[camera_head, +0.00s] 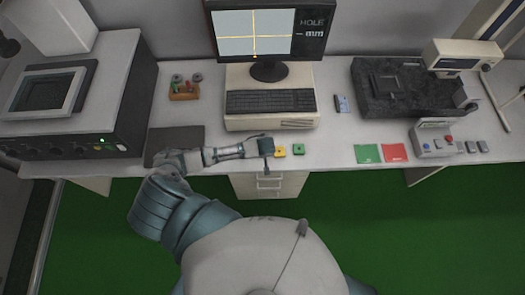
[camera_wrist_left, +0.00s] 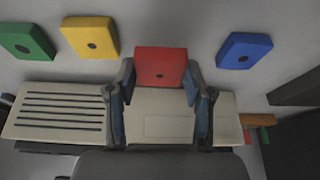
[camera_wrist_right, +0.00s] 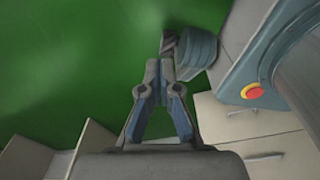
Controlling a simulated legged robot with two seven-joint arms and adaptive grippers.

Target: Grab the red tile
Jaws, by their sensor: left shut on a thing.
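The red tile (camera_wrist_left: 161,66) has a dark round hole and stands between the fingertips of my left gripper (camera_wrist_left: 160,80) in the left wrist view. The left gripper is shut on it. In the head view this gripper (camera_head: 266,148) is over the desk's front edge, just left of the yellow tile (camera_head: 280,151); the red tile is hidden there. The green tile (camera_head: 299,149) lies further right. A blue tile (camera_wrist_left: 244,50) shows in the left wrist view. My right gripper (camera_wrist_right: 160,68) appears shut and empty, its fingertips close together over green floor.
The desk (camera_head: 335,150) holds a keyboard (camera_head: 270,102), a monitor (camera_head: 268,40), a dark pad (camera_head: 174,143) and a small rack (camera_head: 184,90). A green card (camera_head: 367,153) and a red card (camera_head: 395,152) lie to the right, beside a control box (camera_head: 434,139).

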